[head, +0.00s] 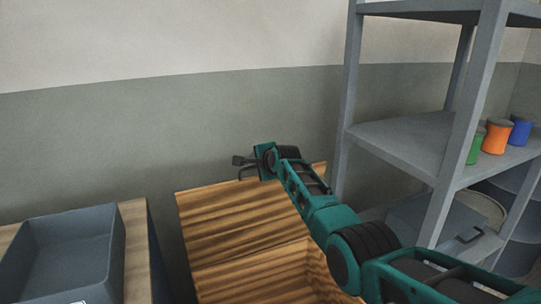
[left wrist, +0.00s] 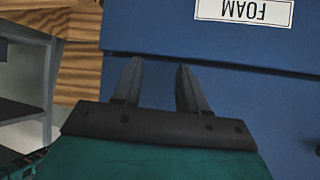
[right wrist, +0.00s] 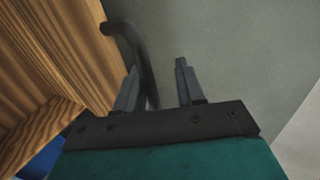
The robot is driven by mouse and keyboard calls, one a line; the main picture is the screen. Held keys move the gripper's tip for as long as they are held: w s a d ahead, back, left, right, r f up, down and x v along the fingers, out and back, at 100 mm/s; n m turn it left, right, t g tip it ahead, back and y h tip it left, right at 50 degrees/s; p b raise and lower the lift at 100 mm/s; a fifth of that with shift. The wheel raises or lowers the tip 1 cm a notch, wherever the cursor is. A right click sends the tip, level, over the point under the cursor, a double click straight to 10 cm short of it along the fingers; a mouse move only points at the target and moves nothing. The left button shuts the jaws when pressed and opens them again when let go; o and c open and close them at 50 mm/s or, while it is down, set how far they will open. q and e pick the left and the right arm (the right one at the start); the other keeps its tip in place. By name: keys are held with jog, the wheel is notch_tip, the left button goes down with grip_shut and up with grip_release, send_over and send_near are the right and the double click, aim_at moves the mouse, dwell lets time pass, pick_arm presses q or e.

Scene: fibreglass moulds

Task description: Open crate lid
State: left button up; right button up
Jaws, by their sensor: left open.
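The wooden crate (head: 275,272) stands in the lower middle of the head view, and its inside shows. Its lid (head: 235,225) is raised and stands tilted up toward the wall; it also shows in the right wrist view (right wrist: 60,50). A dark curved handle (right wrist: 128,38) sticks out from the lid's edge. My right gripper (head: 240,167) is at the lid's upper edge. In the right wrist view its fingers (right wrist: 158,85) are apart, with the handle running between or behind them. My left gripper (left wrist: 155,80) is open and empty before a blue surface; the head view does not show it.
The blue surface (left wrist: 200,45) bears a FOAM label (left wrist: 243,10). A grey tray (head: 65,255) sits on a table at left. A grey shelf rack (head: 405,140) at right holds green, orange (head: 496,136) and blue cans. The grey-green wall (head: 170,130) is close behind the lid.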

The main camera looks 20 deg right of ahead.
jog(key=shift+s+r+p, duration=0.3)
jog(key=shift+r+p, duration=0.05)
jog(key=shift+r, duration=0.3)
pick_arm(q)
notch_tip(320, 180, up, 4)
jog(key=shift+f+p, duration=0.25)
jog(key=shift+p, duration=0.8)
pick_arm(e)
jog(key=v, duration=1)
jog(key=shift+s+f, duration=0.25)
jog(key=shift+s, duration=0.05)
pick_arm(q)
jog(key=shift+s, duration=0.1)
